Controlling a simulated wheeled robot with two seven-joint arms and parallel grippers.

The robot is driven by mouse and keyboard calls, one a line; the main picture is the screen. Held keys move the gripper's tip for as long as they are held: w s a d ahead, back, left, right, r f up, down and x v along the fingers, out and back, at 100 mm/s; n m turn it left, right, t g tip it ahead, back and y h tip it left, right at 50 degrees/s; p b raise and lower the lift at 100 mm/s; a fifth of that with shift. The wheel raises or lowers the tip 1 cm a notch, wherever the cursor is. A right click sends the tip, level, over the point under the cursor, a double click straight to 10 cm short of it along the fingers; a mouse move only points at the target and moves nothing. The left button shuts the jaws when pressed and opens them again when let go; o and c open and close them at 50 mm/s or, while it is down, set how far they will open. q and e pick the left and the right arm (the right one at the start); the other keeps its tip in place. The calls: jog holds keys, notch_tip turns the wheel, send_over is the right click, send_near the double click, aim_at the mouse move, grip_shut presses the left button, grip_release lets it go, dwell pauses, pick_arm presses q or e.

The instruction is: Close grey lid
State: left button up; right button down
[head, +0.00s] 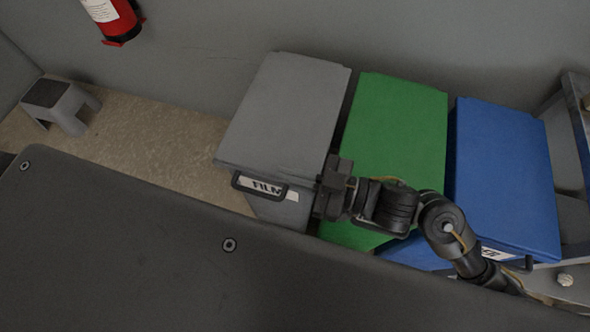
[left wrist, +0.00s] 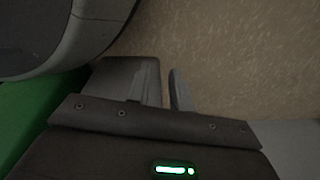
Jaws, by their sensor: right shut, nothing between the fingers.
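The grey lid (head: 285,110) lies over the grey bin (head: 280,212) at the left of the row in the head view. It looks down flat on the bin, with no clear gap along the visible front edge. A black handle and a FILM label (head: 262,187) show on the bin's front. My right gripper (head: 322,190) is shut and empty at the lid's front right corner; I cannot tell whether it touches. My left gripper (left wrist: 168,82) shows only in the left wrist view, its fingers slightly apart with bare floor between them.
A green-lidded bin (head: 395,125) and a blue-lidded bin (head: 505,175) stand to the right. A dark panel (head: 130,250) fills the foreground. A grey step stool (head: 62,105) stands at left, and a red extinguisher (head: 122,22) hangs on the wall.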

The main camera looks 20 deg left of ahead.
pick_arm(q)
jog(key=shift+d+r, duration=0.1)
jog(key=shift+r, duration=0.2)
pick_arm(e)
jog(key=shift+s+d+r, duration=0.1)
jog(key=shift+s+r, duration=0.1)
jog(key=shift+r, duration=0.05)
jog(key=shift+s, duration=0.1)
